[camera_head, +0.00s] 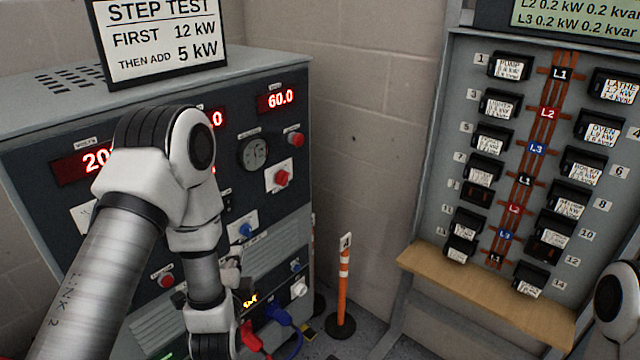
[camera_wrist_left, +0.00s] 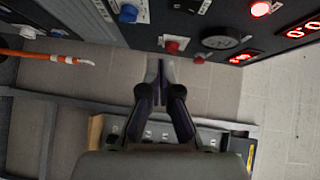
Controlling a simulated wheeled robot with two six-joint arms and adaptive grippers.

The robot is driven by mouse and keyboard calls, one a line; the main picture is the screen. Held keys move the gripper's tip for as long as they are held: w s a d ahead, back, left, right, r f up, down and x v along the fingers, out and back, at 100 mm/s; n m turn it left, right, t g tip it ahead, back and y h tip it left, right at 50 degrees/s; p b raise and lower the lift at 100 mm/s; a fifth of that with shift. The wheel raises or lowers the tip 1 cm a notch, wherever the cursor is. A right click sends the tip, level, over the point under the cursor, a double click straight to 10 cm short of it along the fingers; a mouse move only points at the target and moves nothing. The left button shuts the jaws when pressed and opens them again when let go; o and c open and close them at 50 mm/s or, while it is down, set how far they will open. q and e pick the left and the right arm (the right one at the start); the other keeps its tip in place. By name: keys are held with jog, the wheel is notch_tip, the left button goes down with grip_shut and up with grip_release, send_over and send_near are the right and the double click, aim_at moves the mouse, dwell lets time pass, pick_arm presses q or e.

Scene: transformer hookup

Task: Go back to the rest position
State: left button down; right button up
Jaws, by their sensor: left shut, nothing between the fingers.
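My left arm (camera_head: 150,210) comes in from the left in the head view, bent in front of the dark metering cabinet (camera_head: 262,215). In that view the arm's lower links hang down near the cabinet's lower front, and the fingers cannot be made out clearly. In the left wrist view my left gripper (camera_wrist_left: 159,78) has its fingers together with nothing between them, and it points toward a tiled wall surface. My right gripper is not in view; only a white and black joint of my right arm (camera_head: 617,305) shows at the right edge.
A grey breaker panel (camera_head: 490,175) with a wooden ledge (camera_head: 480,290) stands at the right. An orange post (camera_head: 343,285) stands on the floor between the cabinet and the panel. Red (camera_head: 250,338) and blue (camera_head: 278,315) plugs sit low on the cabinet. A step test sign (camera_head: 160,38) stands on top.

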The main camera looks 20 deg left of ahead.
pick_arm(q)
jog(key=s+d+f+n+g+h+p, duration=0.1)
jog(key=s+d+f+g+h, duration=0.15)
jog(key=s+f, duration=0.5)
jog(key=s+d+f+g+h+p, duration=0.1)
jog(key=s+d+f+g+h, duration=0.2)
jog(key=f, duration=0.7)
jog(key=s+d+f+n+g, duration=0.1)
jog(key=s+f+n+g, duration=0.1)
jog(key=s, duration=0.4)
jog(key=s+d+f+n+g, duration=0.2)
jog(key=s+f+n+g, duration=0.1)
jog(key=s+n+g, duration=0.2)
jog(key=s+d+f+n+g+h, duration=0.1)
jog(key=s+f+n+g, duration=0.1)
jog(key=s+n, duration=0.3)
jog(key=shift+s+d+f+g, duration=0.3)
jog(key=shift+s+g, duration=0.35)
jog(key=shift+s, duration=0.2)
